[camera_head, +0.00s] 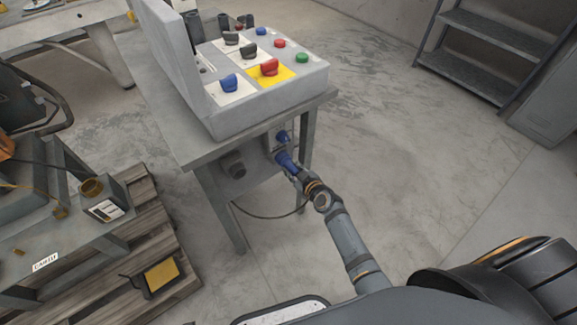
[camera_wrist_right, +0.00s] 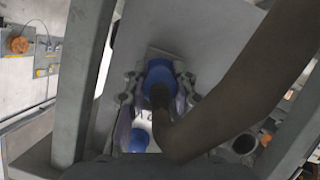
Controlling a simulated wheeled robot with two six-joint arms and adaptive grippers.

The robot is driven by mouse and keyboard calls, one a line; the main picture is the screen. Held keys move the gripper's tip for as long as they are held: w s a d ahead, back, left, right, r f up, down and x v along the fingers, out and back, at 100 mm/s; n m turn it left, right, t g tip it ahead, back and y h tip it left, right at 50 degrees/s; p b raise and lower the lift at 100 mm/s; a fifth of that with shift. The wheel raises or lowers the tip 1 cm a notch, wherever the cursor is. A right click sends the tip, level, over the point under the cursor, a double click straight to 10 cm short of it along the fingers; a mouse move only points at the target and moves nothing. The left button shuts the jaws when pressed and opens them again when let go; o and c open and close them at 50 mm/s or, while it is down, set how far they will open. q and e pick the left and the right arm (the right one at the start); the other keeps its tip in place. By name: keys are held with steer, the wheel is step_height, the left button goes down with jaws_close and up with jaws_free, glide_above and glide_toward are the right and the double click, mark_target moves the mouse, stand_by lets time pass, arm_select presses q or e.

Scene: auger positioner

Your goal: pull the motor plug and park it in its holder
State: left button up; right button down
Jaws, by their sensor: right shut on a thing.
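The blue motor plug (camera_head: 286,160) is at a panel under the tabletop of the control stand. My right gripper (camera_head: 293,172) reaches it from the lower right and is shut on it. In the right wrist view the plug (camera_wrist_right: 160,76) sits between my fingers (camera_wrist_right: 158,92), with its thick dark cable crossing the picture to the upper right. I cannot tell how far the plug is seated. A second blue fitting (camera_head: 282,136) is just above it. My left gripper is not in view.
The control box (camera_head: 270,115) with coloured knobs stands on the grey table (camera_head: 160,100). A dark cable (camera_head: 262,216) hangs below, near the table legs. A wooden pallet (camera_head: 165,280) lies at lower left and shelves (camera_head: 480,55) stand at upper right. The floor between is clear.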

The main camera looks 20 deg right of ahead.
steer(key=shift+s+d, duration=0.25)
steer(key=shift+s, duration=0.45)
steer(key=shift+s+d, duration=0.25)
steer(key=shift+s, duration=0.4)
steer(key=shift+s+d, duration=0.25)
steer(key=shift+s, duration=0.45)
